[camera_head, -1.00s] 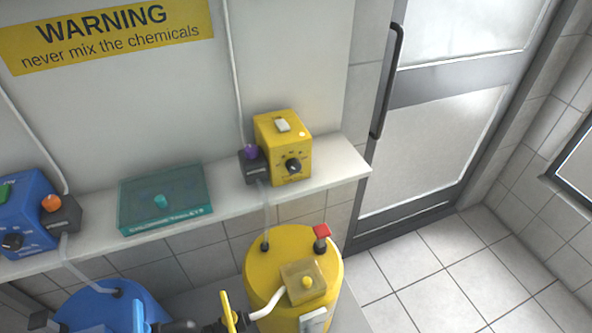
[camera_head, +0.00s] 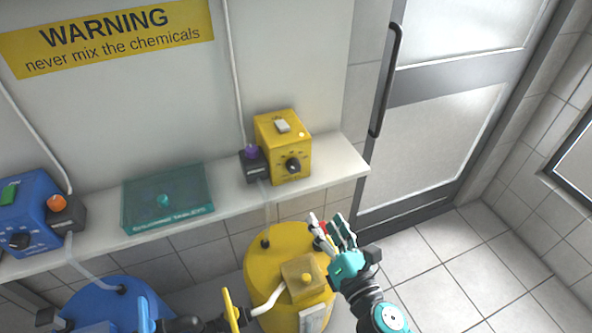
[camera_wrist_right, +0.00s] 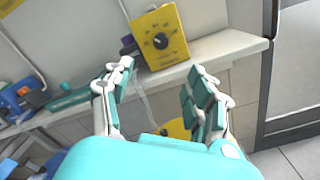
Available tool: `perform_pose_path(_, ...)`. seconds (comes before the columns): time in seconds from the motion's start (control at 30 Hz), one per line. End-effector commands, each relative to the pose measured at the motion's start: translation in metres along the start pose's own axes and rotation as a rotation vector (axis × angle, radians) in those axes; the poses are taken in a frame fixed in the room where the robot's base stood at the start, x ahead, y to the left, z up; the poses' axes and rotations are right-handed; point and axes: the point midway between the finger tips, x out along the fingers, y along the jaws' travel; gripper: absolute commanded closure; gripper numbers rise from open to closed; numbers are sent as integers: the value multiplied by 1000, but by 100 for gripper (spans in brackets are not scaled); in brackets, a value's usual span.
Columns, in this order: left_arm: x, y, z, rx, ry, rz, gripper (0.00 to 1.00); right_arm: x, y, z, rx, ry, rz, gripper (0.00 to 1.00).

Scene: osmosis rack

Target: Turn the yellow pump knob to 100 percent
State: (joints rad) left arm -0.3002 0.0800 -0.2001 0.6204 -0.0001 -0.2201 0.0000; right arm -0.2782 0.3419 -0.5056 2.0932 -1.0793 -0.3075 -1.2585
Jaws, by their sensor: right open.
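The yellow pump (camera_head: 284,146) stands near the right end of the white shelf. Its black knob (camera_head: 293,166) is on the front face, and the knob also shows in the right wrist view (camera_wrist_right: 160,41). The knob's exact setting is too small to read. My right gripper (camera_head: 328,222) is open and empty, in front of and below the pump, over the yellow tank. In the right wrist view its two fingers (camera_wrist_right: 160,85) are spread apart, with the pump beyond and between them.
The shelf (camera_head: 335,163) also holds a teal box (camera_head: 168,198) and a blue pump (camera_head: 25,215). A yellow tank (camera_head: 262,275) and a blue tank (camera_head: 115,305) stand below. A door (camera_head: 435,130) and open tiled floor are at the right.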

Motion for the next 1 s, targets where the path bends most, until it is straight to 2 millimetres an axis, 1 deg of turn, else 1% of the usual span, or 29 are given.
perform_pose_path(0.17, -12, 0, -1, 0, 0, 0, 60, 31, 2, 3, 2, -2, -1, 43)
perform_pose_path(0.4, -25, 0, -2, 0, 0, 0, 60, 84, 2, 3, 6, -1, -1, 43)
perform_pose_path(0.6, -29, 0, -3, 0, 0, 0, 60, 126, 0, 1, 8, -1, -3, 43)
perform_pose_path(0.7, -31, -1, -3, 0, 0, 0, 60, 143, 0, 1, 8, 0, -2, 43)
perform_pose_path(0.83, -30, -1, -3, 0, 0, 0, 60, 159, -1, 0, 7, 0, -3, 43)
perform_pose_path(1.0, -30, -1, -3, 0, 0, 0, 60, 167, -1, 0, 7, 1, -2, 43)
